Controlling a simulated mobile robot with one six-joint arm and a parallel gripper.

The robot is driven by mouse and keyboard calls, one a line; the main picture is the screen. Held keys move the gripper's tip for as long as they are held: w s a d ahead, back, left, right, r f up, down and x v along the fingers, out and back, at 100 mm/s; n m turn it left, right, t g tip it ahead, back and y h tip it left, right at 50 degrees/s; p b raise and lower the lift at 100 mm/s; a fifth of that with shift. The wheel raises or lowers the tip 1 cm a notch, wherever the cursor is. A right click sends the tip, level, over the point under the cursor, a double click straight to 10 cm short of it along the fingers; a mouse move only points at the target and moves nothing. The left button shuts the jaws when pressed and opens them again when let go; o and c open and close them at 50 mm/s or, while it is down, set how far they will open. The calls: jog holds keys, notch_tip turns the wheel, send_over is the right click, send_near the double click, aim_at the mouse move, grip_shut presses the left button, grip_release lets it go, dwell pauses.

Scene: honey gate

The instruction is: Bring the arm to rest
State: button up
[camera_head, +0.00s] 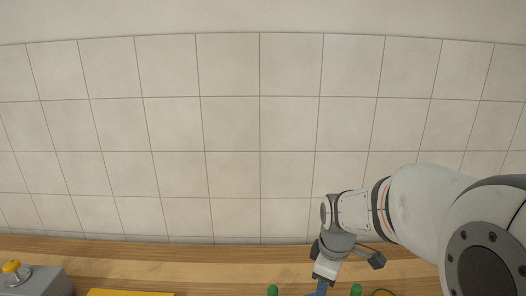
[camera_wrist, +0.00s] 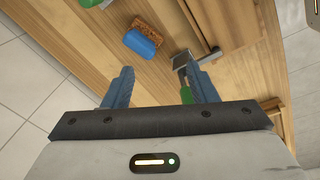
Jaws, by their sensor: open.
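My gripper (camera_wrist: 160,82) shows in the wrist view with its two blue fingers spread apart and nothing between them. Beyond the fingers lies a wooden worktop (camera_wrist: 85,40). In the head view my arm reaches in from the right, and my gripper (camera_head: 322,286) points down over the worktop (camera_head: 190,258) at the bottom edge; its fingertips are cut off there.
A blue and brown sponge-like block (camera_wrist: 143,40) lies on the wood, with a metal piece (camera_wrist: 182,62) right of it. Two green uprights (camera_head: 272,290) (camera_head: 355,289) flank my gripper. A grey box (camera_head: 45,279) with a yellow knob (camera_head: 12,266) and a yellow object (camera_head: 130,292) stand left. A tiled wall (camera_head: 230,125) rises behind.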

jog(key=s+r+m+t, duration=0.1)
jog(key=s+r+m, duration=0.2)
jog(key=s+m, duration=0.3)
jog(key=s+r+m, duration=0.3)
jog(key=s+m, duration=0.3)
jog(key=s, duration=0.1)
jog(key=shift+t, duration=0.4)
